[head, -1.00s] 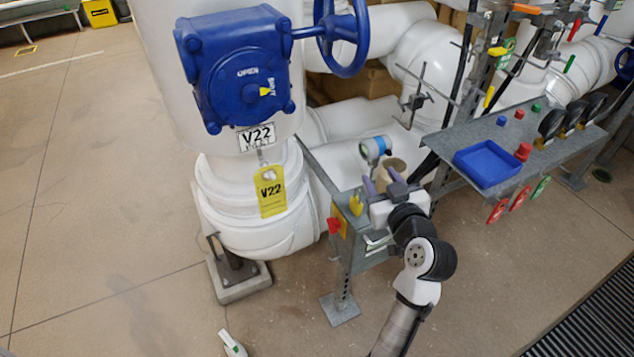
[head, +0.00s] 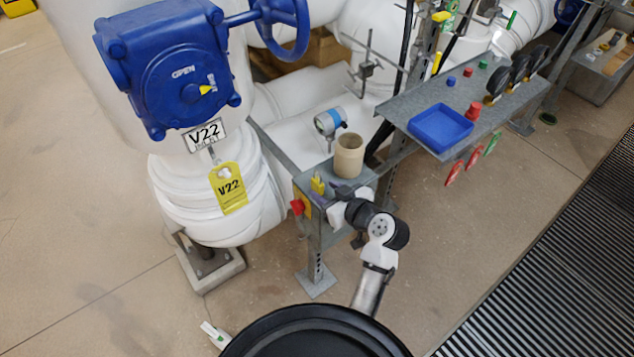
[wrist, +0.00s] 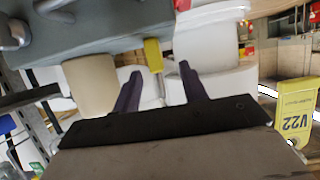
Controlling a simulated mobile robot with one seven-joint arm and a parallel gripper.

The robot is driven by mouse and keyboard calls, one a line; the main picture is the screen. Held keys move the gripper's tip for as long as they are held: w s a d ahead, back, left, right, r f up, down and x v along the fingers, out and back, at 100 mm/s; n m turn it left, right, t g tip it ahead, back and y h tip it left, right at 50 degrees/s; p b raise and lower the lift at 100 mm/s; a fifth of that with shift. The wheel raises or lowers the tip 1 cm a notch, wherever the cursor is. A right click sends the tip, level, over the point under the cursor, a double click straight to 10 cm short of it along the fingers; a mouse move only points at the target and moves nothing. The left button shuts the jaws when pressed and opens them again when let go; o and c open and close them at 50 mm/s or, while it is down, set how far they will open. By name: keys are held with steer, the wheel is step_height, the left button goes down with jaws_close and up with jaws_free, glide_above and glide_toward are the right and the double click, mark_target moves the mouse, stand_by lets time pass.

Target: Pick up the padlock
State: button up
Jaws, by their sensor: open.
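A small yellow object (head: 318,185), which I take to be the padlock, stands at the front left edge of the small grey stand (head: 345,183). Its shape is too small to make out clearly. My gripper (wrist: 158,76) is open and empty, with two purple fingers pointing at the stand. In the wrist view, which looks upside down, the yellow object (wrist: 153,54) shows between the fingertips and a little beyond them. No contact is visible. In the head view my gripper (head: 330,194) is low at the stand's front edge, its fingers partly hidden.
A beige cup (head: 348,155) stands close beside the yellow object, with a round blue-rimmed gauge (head: 329,122) behind. A red knob (head: 297,207) is on the stand's front left. The V22 tag (head: 228,190) hangs at left. A shelf with a blue tray (head: 440,128) is at right.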

mark_target(322, 187)
steer(key=shift+d+f+p+x, duration=0.15)
steer(key=shift+p+x, duration=0.3)
steer(key=shift+x, duration=0.95)
steer(key=shift+d+f+p+x, duration=0.1)
steer(key=shift+p+x, duration=0.35)
steer(key=shift+x, duration=0.9)
steer(key=shift+w, duration=0.1)
steer(key=shift+c, duration=0.4)
jaws_close()
steer(key=shift+r, duration=0.1)
step_height(322, 187, up, 20)
steer(key=b, duration=0.1)
